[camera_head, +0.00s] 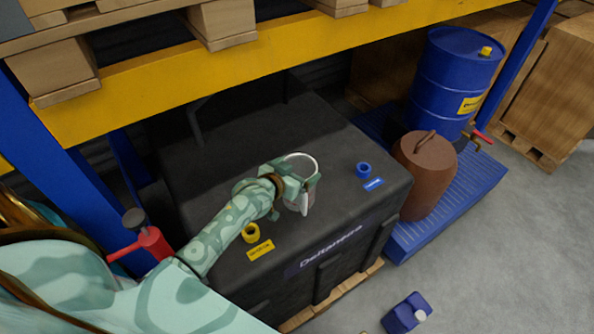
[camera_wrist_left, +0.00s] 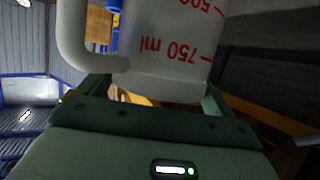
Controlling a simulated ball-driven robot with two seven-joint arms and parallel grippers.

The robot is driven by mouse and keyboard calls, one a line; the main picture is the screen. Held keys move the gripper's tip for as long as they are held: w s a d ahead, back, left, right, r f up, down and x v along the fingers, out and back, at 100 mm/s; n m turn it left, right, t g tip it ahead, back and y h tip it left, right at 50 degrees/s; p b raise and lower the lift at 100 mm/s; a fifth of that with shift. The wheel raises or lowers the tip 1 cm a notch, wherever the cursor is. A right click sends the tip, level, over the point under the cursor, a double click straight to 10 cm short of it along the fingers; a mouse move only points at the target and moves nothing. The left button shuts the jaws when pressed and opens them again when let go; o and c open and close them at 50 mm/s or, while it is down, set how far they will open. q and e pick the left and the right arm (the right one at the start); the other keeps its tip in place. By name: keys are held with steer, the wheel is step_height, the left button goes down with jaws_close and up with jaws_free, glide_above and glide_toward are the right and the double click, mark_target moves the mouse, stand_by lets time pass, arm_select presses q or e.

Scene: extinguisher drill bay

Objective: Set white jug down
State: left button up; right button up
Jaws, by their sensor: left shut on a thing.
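The white jug (camera_head: 298,207) is translucent with a round rim, and is over the top of the black bin (camera_head: 330,145) in the head view. My left gripper (camera_head: 302,186) is shut on the jug, with its fingers around the body. In the left wrist view the jug (camera_wrist_left: 165,45) fills the upper middle, with red "750 ml" marks and its handle at the left. The gripper hides part of its side in the head view. I cannot tell whether its base touches the bin top. My right gripper is not in view.
A yellow ring (camera_head: 250,233) and a blue ring (camera_head: 363,170) with labels stand on the bin top. A brown can (camera_head: 425,175) and a blue drum (camera_head: 450,85) stand on a blue platform (camera_head: 440,222). A yellow shelf beam (camera_head: 240,70) crosses above. A blue canister (camera_head: 404,316) is on the floor.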

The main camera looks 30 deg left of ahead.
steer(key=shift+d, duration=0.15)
arm_select(q)
steer(key=o, duration=1.1)
steer(key=shift+c, duration=0.2)
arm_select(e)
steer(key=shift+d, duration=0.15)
arm_select(q)
steer(key=d+p+v, duration=0.1)
steer(key=p+v, duration=0.1)
steer(key=v, duration=1)
steer(key=shift+a, duration=0.45)
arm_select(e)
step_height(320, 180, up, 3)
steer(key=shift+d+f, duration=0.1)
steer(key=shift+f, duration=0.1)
arm_select(q)
steer(key=shift+r, duration=0.1)
